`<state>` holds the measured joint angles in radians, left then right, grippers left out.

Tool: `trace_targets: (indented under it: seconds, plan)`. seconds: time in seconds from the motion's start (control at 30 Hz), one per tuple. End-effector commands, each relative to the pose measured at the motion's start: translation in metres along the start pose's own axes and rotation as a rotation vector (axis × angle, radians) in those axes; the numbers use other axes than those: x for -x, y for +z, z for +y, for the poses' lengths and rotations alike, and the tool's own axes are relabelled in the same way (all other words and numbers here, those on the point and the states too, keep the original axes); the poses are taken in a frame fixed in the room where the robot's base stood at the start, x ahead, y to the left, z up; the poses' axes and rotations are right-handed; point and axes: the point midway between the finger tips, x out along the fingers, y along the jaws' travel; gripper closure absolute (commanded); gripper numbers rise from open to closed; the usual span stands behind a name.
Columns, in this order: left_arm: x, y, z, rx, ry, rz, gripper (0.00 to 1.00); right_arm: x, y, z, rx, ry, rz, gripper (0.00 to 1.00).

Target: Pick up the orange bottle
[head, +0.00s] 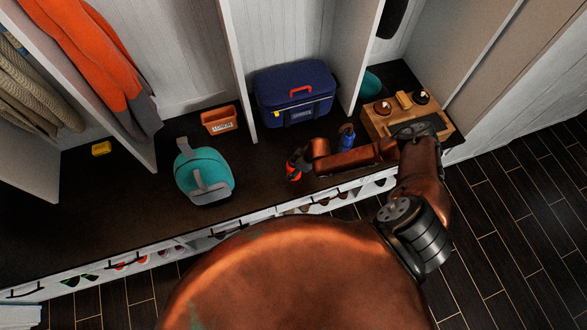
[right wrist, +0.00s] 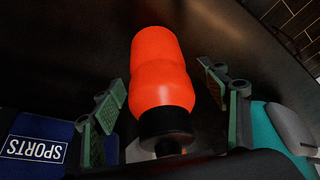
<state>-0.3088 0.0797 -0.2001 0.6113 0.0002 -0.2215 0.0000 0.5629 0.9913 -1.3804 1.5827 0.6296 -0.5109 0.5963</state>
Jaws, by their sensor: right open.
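The orange bottle (head: 293,174) stands on the dark bench near its front edge, partly covered by my right gripper (head: 298,160) in the head view. In the right wrist view the orange bottle (right wrist: 161,70), with a black cap toward the camera, lies between the two fingers of my right gripper (right wrist: 163,92). The fingers are open, with a visible gap on each side of the bottle. My left gripper is not in view.
A teal bag (head: 222,176) stands left of the bottle. A blue sports box (head: 290,95) and an orange bin (head: 219,120) stand behind. A blue bottle (head: 346,134) and a wooden caddy (head: 380,119) are to the right. Shoes fill the cubbies below the bench.

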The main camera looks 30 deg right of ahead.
Motion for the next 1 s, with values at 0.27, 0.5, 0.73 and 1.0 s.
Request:
trace_targets:
  seconds: [0.27,0.5,0.73,1.0]
  plan:
    - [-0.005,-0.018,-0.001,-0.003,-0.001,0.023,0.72,-0.017,0.001,0.001,-0.002,0.001,0.001,0.32]
    - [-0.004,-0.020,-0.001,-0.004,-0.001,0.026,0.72,-0.016,0.001,0.001,-0.004,0.002,0.001,0.40]
    - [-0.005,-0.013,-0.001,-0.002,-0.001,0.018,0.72,-0.016,0.001,0.001,-0.004,0.002,0.001,0.56]
    - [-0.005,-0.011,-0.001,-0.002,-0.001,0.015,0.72,-0.016,0.001,0.001,-0.004,0.002,0.001,0.74]
